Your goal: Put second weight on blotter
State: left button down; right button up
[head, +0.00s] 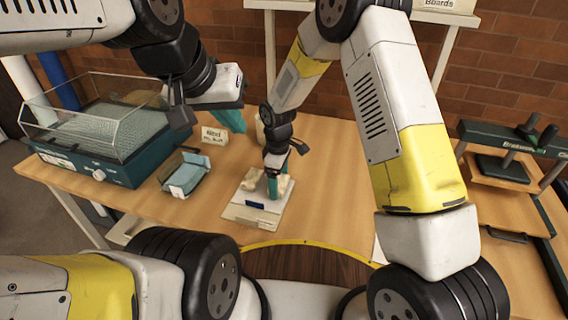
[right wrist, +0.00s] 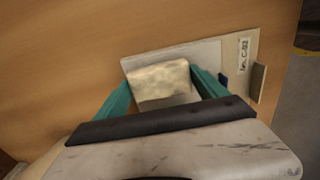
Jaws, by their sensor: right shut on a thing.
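The blotter (head: 240,213) is a pale flat sheet or board near the table's front middle; it also shows in the right wrist view (right wrist: 205,57). My right gripper (head: 272,194) points down over it. In the right wrist view its teal fingers stand on both sides of a cream mottled weight (right wrist: 160,80), and it is shut on that weight. The weight is over the blotter; whether it touches is unclear. Cream material (head: 251,180) shows left of the fingers; I cannot tell whether it is another weight. My left gripper (head: 234,120) hangs behind and left, and its opening is unclear.
A clear-lidded teal machine (head: 95,150) stands at the left. A teal tray (head: 186,172) with pale blue contents and a lettered card (head: 215,136) are near it. A green-framed press (head: 500,165) stands at the right. Bare table (head: 330,190) lies right of the blotter.

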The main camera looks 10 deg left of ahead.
jog(key=o, duration=1.8)
jog(key=shift+f, duration=0.15)
